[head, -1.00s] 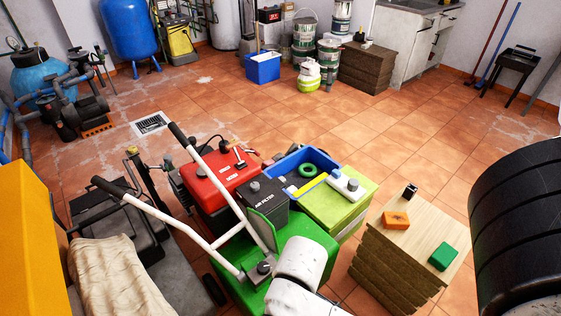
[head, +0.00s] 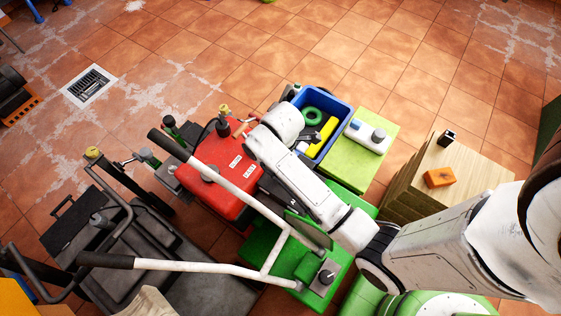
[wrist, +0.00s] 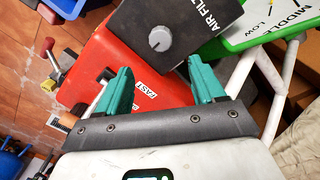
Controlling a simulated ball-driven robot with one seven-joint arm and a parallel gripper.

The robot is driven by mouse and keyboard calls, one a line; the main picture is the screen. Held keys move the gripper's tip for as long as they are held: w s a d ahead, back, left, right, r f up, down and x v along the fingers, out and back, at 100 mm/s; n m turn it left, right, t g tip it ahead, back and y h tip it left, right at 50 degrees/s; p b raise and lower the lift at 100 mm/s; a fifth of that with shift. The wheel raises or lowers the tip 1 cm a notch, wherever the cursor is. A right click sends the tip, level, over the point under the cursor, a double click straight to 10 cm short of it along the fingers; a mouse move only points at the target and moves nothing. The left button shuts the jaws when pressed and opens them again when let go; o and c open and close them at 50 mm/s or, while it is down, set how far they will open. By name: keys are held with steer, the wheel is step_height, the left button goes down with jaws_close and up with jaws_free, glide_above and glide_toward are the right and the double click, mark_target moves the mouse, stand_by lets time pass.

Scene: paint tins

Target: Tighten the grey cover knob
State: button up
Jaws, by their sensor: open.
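The grey cover knob (wrist: 159,40) is a round ribbed knob on the black box marked AIR FILTER (wrist: 195,30), in the upper middle of the wrist view. My gripper (wrist: 157,68) has two teal fingers, spread open with nothing between them. The knob shows just beyond the fingertips, roughly centred between them and not touched.
The red housing (head: 218,178) and green body (head: 360,295) lie close around the filter box. White handlebars (head: 190,265) cross the front. An orange block (head: 439,178) lies on a wooden stand (head: 455,155).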

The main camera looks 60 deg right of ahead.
step_height(320, 180, down, 10)
steer(key=shift+w+r+b, duration=0.15)
steer(key=shift+b, duration=0.55)
steer(key=c, duration=1)
steer(key=shift+c, duration=0.2)
